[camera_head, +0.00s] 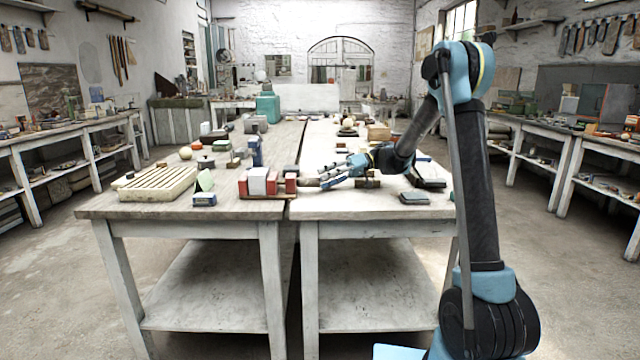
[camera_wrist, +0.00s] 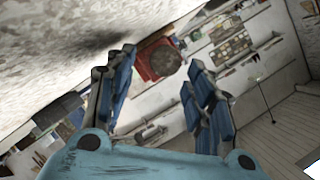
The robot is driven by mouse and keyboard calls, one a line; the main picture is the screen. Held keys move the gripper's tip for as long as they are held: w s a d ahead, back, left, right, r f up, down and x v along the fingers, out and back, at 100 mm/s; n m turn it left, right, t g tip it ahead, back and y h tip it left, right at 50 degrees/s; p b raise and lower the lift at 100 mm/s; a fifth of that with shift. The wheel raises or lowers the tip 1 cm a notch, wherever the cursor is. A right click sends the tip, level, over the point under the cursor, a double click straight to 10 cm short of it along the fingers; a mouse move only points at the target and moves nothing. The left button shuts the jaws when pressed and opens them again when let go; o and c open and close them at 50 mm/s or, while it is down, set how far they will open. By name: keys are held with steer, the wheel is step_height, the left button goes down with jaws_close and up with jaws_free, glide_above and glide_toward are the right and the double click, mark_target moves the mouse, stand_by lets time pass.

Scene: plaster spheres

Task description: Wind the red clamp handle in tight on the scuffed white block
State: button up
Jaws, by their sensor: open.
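The clamp (camera_head: 291,184) sits at the front of the worktable, with red blocks on its base. A white block (camera_head: 258,181) stands between the red parts; its scuffs are too small to tell. My gripper (camera_head: 326,178) lies low over the table to the right of the clamp, its fingers pointing left towards it. In the wrist view the fingers are spread. A dull red-brown round end (camera_wrist: 164,60), seemingly the clamp handle, shows beyond and between the fingertips, with brighter red behind it. I cannot tell whether the fingers touch it. The white block cannot be made out in the wrist view.
A dark flat pad (camera_head: 414,198) lies to the right. Several small objects crowd the table behind. The front strip of the right tabletop (camera_head: 340,207) is clear.

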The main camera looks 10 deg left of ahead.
mark_target(314, 181)
steer(key=shift+v, duration=2)
steer(key=s+d+r+n+t, duration=0.1)
steer(key=d+r+n+t, duration=0.4)
steer(key=d, duration=0.3)
steer(key=shift+n+g, duration=0.3)
steer(key=shift+n, duration=0.4)
steer(key=x, duration=1.7)
steer(key=shift+s+a+f, duration=0.1)
steer(key=shift+s+a, duration=0.05)
steer(key=shift+s, duration=0.1)
